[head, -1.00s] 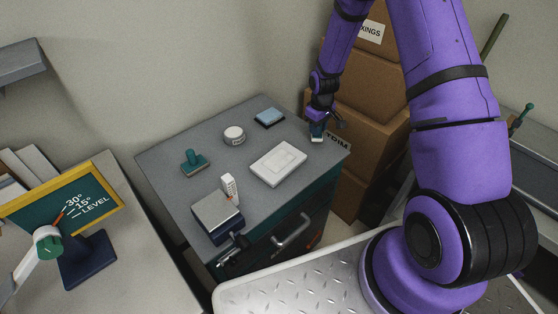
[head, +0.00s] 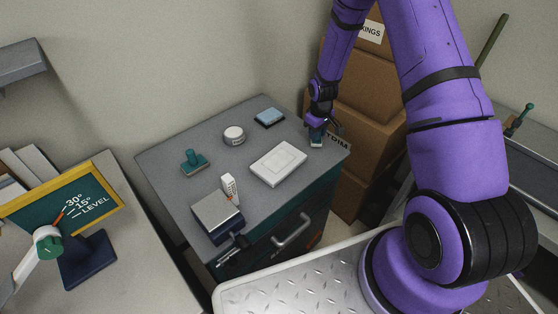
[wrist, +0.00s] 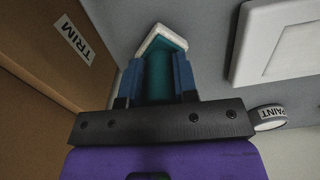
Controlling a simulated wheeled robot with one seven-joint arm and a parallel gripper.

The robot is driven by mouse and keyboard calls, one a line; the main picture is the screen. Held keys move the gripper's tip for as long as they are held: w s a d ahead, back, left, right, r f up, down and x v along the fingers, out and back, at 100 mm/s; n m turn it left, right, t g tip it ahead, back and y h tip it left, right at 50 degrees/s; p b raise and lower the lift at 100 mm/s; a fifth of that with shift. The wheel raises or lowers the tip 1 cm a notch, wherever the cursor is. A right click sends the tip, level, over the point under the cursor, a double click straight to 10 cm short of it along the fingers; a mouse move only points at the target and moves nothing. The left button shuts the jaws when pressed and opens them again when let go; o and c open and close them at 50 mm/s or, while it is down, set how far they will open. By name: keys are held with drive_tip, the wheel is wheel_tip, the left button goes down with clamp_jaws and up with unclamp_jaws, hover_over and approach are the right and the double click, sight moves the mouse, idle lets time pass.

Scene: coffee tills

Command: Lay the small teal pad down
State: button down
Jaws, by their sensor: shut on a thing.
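My gripper (head: 317,130) is shut on the small teal pad (wrist: 158,72), with a blue finger on each side. The pad has a teal body and a pale white edge at its far end, clear in the wrist view. In the head view the held pad (head: 316,142) is small and partly hidden by my gripper. It is at the right corner of the grey cabinet top (head: 225,160), right of the white tray. I cannot tell whether it touches the surface.
Cardboard boxes (head: 365,130) rise close at right.

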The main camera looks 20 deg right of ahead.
drive_tip(key=shift+f, duration=0.25)
drive_tip(key=c, duration=0.8)
unclamp_jaws()
wheel_tip(320, 180, up, 11)
drive_tip(key=shift+f, duration=0.1)
